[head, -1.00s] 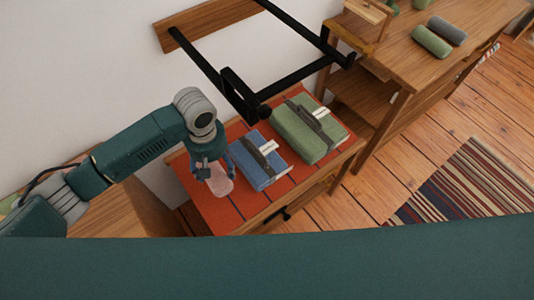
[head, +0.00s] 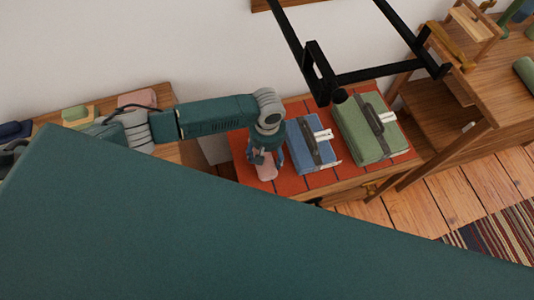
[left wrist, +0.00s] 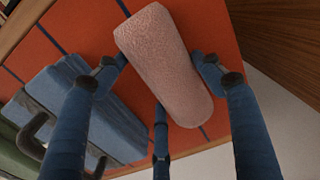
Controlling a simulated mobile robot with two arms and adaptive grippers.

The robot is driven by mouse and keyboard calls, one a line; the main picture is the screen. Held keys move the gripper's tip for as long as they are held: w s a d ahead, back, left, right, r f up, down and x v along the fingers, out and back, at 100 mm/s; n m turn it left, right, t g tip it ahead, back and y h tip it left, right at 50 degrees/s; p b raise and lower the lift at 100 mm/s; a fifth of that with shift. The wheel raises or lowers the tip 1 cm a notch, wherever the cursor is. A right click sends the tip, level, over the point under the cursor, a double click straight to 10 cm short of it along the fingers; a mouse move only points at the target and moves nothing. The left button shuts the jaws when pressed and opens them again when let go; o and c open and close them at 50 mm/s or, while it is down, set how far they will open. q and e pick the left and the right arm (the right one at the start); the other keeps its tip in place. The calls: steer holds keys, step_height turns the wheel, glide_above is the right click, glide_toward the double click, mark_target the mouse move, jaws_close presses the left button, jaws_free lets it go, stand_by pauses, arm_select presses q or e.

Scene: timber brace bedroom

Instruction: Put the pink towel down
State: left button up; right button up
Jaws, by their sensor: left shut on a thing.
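My left gripper (head: 266,158) is shut on a pink rolled towel (head: 266,172), at the left end of the orange striped mat (head: 290,184). In the left wrist view the pink towel (left wrist: 165,62) lies between the blue fingers of the gripper (left wrist: 158,75), over the orange cloth. I cannot tell whether it touches the mat. A blue folded towel bundle (head: 309,142) with a dark strap lies just right of the gripper. My right gripper is not in view.
A green strapped bundle (head: 366,132) lies right of the blue one. A black wall rack (head: 385,72) juts out above the mat. A left table (head: 160,93) bears small coloured items, including a pink one (head: 137,98). A wooden shelf unit (head: 480,90) stands right.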

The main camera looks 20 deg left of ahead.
mark_target(267, 155)
arm_select(q)
steer(key=shift+f, duration=0.15)
steer(key=o, duration=1.1)
steer(key=shift+o, duration=0.5)
step_height(267, 155, up, 12)
steer(key=p, duration=0.1)
steer(key=shift+r, duration=0.25)
steer(key=shift+s+f, duration=0.1)
